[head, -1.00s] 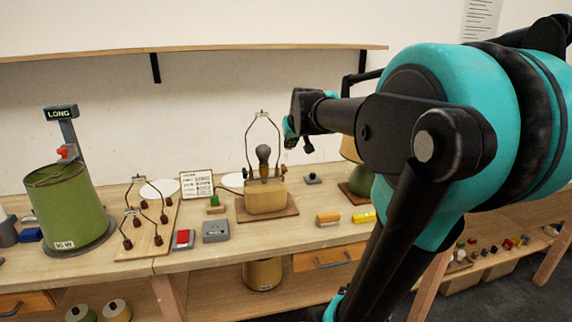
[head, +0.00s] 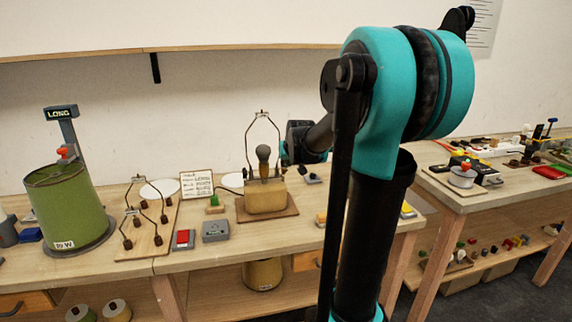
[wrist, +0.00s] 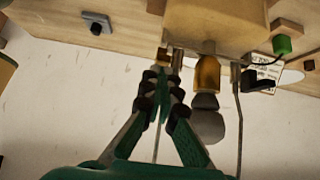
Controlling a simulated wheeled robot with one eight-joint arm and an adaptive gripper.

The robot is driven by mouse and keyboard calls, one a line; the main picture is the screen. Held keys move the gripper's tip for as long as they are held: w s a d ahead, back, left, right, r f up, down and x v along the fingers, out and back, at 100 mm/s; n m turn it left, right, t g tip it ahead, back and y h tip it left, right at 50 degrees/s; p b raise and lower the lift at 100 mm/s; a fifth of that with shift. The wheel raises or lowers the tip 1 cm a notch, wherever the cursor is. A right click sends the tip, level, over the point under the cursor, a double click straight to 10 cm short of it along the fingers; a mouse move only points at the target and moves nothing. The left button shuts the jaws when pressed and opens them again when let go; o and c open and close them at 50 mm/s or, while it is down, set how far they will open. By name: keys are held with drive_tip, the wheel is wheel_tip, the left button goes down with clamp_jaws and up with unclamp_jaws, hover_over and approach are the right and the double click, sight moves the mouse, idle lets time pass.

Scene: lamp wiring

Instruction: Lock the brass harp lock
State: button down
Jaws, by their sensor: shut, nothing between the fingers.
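The lamp has a tan block base (head: 266,197) with a grey bulb (head: 263,153) inside a thin wire harp (head: 250,128). A small brass harp lock (head: 283,169) sits at the right foot of the harp. The wrist view shows the scene inverted, with brass fittings (wrist: 175,59) just beyond my fingertips and the bulb (wrist: 206,119) to their right. My gripper (wrist: 166,80) is shut and empty, its tips close to the brass lock; I cannot tell whether they touch it. A thin harp leg shows between the fingers. In the head view my gripper is small and partly hidden at the lamp's right side.
A green shade (head: 68,208) on a stand is at the left, beside a board with wire harps (head: 148,235). A grey box (head: 215,231) and a red switch (head: 183,239) lie in front of the lamp. A second bench (head: 450,205) stands at the right.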

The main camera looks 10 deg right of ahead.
wheel_tip(320, 180, down, 2)
drive_tip(key=shift+s+f, duration=0.1)
drive_tip(key=shift+f, duration=0.1)
idle(0.3)
drive_tip(key=w+r+v, duration=0.2)
drive_tip(key=v, duration=1.1)
drive_tip(key=shift+w, duration=0.15)
